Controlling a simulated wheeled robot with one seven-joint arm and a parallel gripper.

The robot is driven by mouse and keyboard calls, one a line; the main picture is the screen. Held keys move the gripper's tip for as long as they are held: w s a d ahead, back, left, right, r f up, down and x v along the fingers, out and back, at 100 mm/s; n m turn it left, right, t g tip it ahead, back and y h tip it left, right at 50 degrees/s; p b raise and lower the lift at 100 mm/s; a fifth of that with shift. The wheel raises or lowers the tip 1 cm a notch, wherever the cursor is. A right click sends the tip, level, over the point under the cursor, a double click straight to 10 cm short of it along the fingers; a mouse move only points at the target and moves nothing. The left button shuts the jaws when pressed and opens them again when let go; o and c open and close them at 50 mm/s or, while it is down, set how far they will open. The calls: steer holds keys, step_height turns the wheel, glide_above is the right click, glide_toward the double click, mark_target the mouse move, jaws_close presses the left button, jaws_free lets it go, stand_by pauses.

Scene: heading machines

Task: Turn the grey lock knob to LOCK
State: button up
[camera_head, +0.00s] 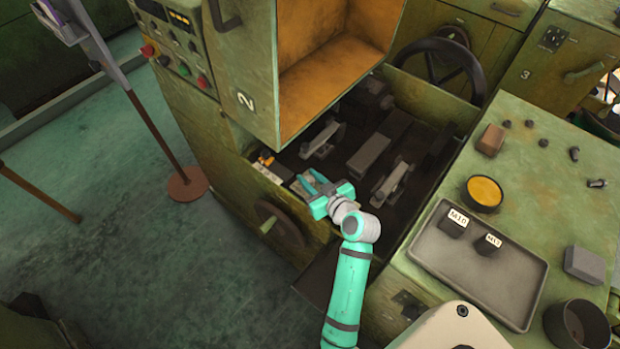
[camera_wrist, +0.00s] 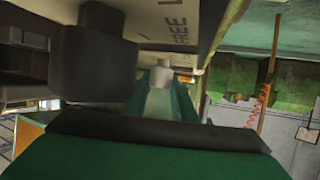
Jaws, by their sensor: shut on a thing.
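My gripper (camera_head: 307,181) is at the front edge of the machine bed in the head view, its teal fingers pointing to the upper left. In the wrist view its green fingers (camera_wrist: 168,82) run close together just below a pale panel lettered FREE (camera_wrist: 188,35) and the start of another word. My gripper is shut on the grey lock knob by that panel. The knob is mostly hidden by the fingers, so I cannot tell its angle.
A raised guard numbered 2 (camera_head: 240,60) stands open above the bed. A handwheel (camera_head: 280,222) is on the front wall below my gripper. Dark blocks and clamps (camera_head: 369,152) fill the bed. A tray (camera_head: 470,272) lies on the bench at right.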

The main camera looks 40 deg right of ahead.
steer(key=shift+f+n+y, duration=0.15)
steer(key=shift+n+y, duration=0.35)
steer(key=shift+y, duration=0.1)
steer(key=o, duration=1)
steer(key=shift+o, duration=0.2)
steer(key=shift+w, duration=0.1)
